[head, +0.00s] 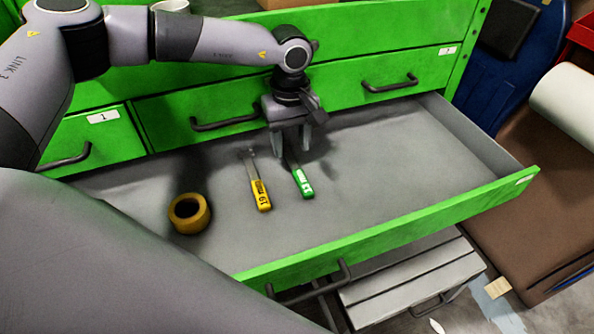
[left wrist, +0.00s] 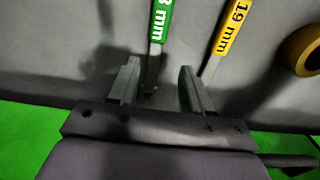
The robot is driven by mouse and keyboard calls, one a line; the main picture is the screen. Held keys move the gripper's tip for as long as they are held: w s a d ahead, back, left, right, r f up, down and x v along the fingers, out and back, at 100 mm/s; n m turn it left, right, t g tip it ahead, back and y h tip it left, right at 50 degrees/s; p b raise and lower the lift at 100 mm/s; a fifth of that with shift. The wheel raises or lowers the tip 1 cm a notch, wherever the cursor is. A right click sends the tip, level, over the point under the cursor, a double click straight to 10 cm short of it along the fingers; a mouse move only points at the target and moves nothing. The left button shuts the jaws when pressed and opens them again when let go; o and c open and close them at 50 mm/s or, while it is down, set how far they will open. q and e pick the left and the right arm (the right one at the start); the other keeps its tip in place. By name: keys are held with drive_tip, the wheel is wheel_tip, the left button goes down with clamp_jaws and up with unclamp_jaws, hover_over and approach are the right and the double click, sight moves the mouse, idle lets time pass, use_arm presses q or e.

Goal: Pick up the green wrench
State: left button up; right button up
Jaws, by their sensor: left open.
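The green wrench (head: 302,181) lies in the open drawer (head: 400,160), its green handle toward the drawer front. Its head end is partly hidden by my left gripper (head: 291,152) in the head view. In the left wrist view the green wrench (left wrist: 160,28) comes down from the top edge, and its metal end lies between the two fingers of my left gripper (left wrist: 157,80). The fingers are apart, one on each side of it. I cannot tell how far above the drawer floor they are. My right gripper is not in view.
A yellow wrench (head: 260,193) lies just left of the green one; it also shows in the left wrist view (left wrist: 232,28). A roll of yellow tape (head: 189,213) lies further left. The drawer's right half is empty. The green cabinet front (head: 345,80) rises behind.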

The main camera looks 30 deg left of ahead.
sight(294, 166)
use_arm(q)
drive_tip(key=f, duration=0.5)
drive_tip(key=shift+w+d+f, duration=0.2)
drive_tip(key=shift+w, duration=0.05)
drive_tip(key=shift+c, duration=0.3)
clamp_jaws()
drive_tip(key=shift+r, duration=0.1)
